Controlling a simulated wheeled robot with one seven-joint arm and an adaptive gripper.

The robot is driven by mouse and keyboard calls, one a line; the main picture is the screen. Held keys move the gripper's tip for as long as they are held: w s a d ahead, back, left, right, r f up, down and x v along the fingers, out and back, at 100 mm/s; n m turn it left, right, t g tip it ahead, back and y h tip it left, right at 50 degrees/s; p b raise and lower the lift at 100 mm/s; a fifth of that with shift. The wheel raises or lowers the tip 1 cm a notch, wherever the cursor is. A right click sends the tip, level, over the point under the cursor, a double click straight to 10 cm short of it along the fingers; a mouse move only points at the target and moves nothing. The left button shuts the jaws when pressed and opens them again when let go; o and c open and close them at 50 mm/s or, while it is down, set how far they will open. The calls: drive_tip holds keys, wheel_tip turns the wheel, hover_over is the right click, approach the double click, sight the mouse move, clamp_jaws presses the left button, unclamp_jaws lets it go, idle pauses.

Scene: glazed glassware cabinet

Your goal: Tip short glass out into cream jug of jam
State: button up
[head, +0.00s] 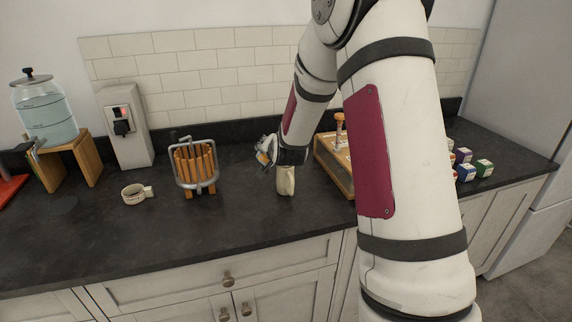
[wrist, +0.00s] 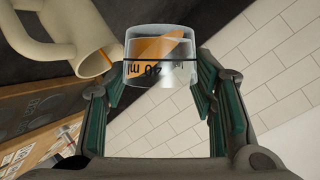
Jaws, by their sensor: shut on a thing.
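Orange contents lie slanted inside the glass. In the head view my gripper (head: 268,154) is above and just left of the cream jug (head: 286,182), which stands on the dark counter. The gripper looks tilted over. In the wrist view the jug (wrist: 75,30) is at the upper left, its mouth close to the glass. An orange streak shows at the jug's mouth. I cannot tell whether glass and jug touch.
Small boxes (head: 484,168) stand at the right. The front counter is clear.

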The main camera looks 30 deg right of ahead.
drive_tip(key=shift+s+d+r+p, duration=0.1)
drive_tip(key=shift+d+r+p, duration=0.1)
drive_tip(key=shift+p, duration=0.25)
drive_tip(key=shift+d+y, duration=0.1)
drive_tip(key=shift+y, duration=0.2)
drive_tip(key=shift+d+m+p, duration=0.1)
drive_tip(key=shift+m+p, duration=0.3)
drive_tip(key=shift+p, duration=0.15)
drive_tip(key=shift+r+y+p, duration=0.1)
drive_tip(key=shift+y+p, duration=0.25)
drive_tip(key=shift+y, duration=0.05)
drive_tip(key=shift+s+d+r+m+y+p, duration=0.2)
drive_tip(key=shift+d+m+y+p, duration=0.1)
drive_tip(key=shift+m+p, duration=0.3)
drive_tip(key=shift+w+a+t, duration=0.1)
drive_tip(key=shift+w+t, duration=0.05)
drive_tip(key=shift+t, duration=0.15)
drive_tip(key=shift+f, duration=0.1)
drive_tip(key=shift+y+p, duration=0.3)
drive_tip(key=shift+p, duration=0.1)
